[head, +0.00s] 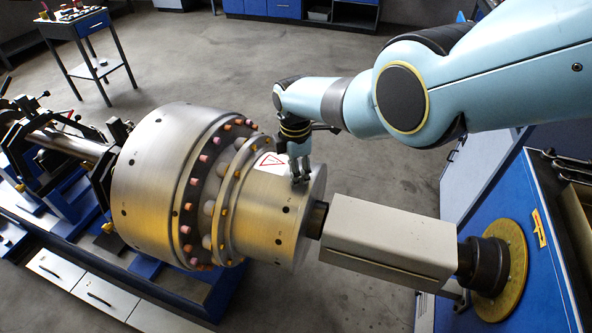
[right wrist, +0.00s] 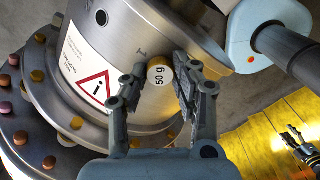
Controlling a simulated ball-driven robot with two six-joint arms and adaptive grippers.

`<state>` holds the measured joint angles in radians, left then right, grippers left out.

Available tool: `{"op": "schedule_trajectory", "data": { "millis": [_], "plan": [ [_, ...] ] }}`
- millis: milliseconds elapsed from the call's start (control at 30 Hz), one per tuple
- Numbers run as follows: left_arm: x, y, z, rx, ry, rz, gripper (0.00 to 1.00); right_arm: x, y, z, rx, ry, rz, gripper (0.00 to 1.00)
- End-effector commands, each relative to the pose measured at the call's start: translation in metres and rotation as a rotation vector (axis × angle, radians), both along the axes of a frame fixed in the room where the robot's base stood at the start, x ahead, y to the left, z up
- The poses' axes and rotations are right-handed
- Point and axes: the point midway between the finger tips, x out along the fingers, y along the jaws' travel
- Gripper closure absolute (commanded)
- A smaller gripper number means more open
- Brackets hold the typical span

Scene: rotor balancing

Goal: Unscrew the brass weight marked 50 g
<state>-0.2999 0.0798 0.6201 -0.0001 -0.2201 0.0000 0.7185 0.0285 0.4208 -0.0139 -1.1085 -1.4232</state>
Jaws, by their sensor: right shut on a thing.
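The brass weight marked 50 g (right wrist: 159,75) shows its round, pale end face in the right wrist view, at the rim of the steel rotor's (head: 160,170) narrower end section. My right gripper (head: 299,174) reaches down onto that section. In the right wrist view its two fingers stand on either side of the weight, shut on it. In the head view the fingers hide the weight. How far its thread sits in the rotor cannot be seen. A small dark jointed shape at the right edge of the wrist view may be my left gripper (right wrist: 297,137); its jaws are unclear.
A white label with a red warning triangle (head: 270,160) is beside the gripper. Coloured plugs (head: 227,125) ring the rotor flange. A grey drive shaft housing (head: 390,240) joins the rotor to a brass disc (head: 515,270) on a blue cabinet. A small cart (head: 90,35) stands far left.

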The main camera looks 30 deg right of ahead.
Motion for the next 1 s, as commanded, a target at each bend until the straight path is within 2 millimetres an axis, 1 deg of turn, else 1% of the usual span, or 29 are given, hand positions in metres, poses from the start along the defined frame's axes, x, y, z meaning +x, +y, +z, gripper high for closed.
{"op": "schedule_trajectory", "data": {
  "millis": [33,267,333,367,467,733,1000],
  "plan": [
    [0.0,0.0001,0.0001,0.0,0.0,0.0,0.53,0.0001,-0.0025,0.0003,-0.004,0.0,0.011,1.0],
    [0.0,0.0001,0.0,0.0,0.0,0.0,0.53,0.0,-0.0028,0.0002,-0.005,0.0,0.013,1.0],
    [0.0,0.0001,0.0002,0.0,0.0,0.0,0.53,0.0,-0.0028,0.0003,-0.006,0.001,0.044,1.0],
    [0.0,0.0001,0.0003,0.0,0.0,0.0,0.53,0.0,-0.0029,0.0004,-0.007,0.002,0.072,1.0],
    [0.0,0.0001,0.0009,0.0,0.0,0.0,0.53,-0.0002,-0.003,0.0006,-0.012,0.009,0.232,1.0],
    [0.0001,0.0002,0.0023,0.0,0.0,0.0,0.53,-0.0004,-0.0027,0.0012,-0.027,0.028,0.739,1.0],
    [0.0002,0.0002,0.0053,0.0,0.0,0.0,0.53,-0.0003,-0.001,0.006,-0.026,0.025,0.739,1.0]
  ]
}}
